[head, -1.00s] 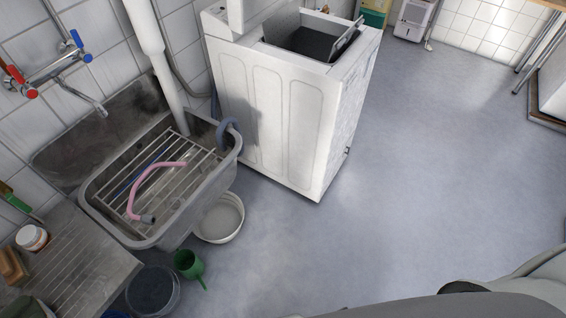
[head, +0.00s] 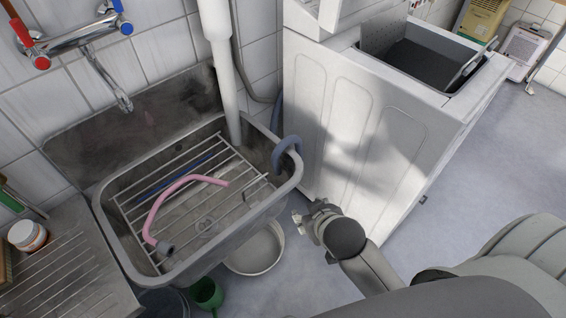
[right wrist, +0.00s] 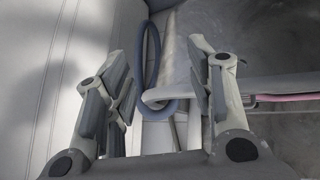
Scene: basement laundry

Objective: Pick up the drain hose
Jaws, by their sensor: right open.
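The grey-blue drain hose (head: 286,152) hooks over the right rim of the grey sink (head: 297,178), beside the white washing machine. A pink hose (head: 178,190) with a dark end lies curved on the wire rack in the sink. My right gripper (head: 307,216) is open, just below and right of the drain hose in the head view. In the right wrist view the grey-blue loop (right wrist: 153,50) shows between the open fingers of my right gripper (right wrist: 165,75); I cannot tell whether they touch it. My left gripper is not in view.
The washing machine (head: 385,135) stands close to the right of the sink. A white basin (head: 257,250) and a green pitcher (head: 207,292) are on the floor below the sink. A ribbed metal drainboard (head: 60,275) is at left. Open floor lies beyond the machine.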

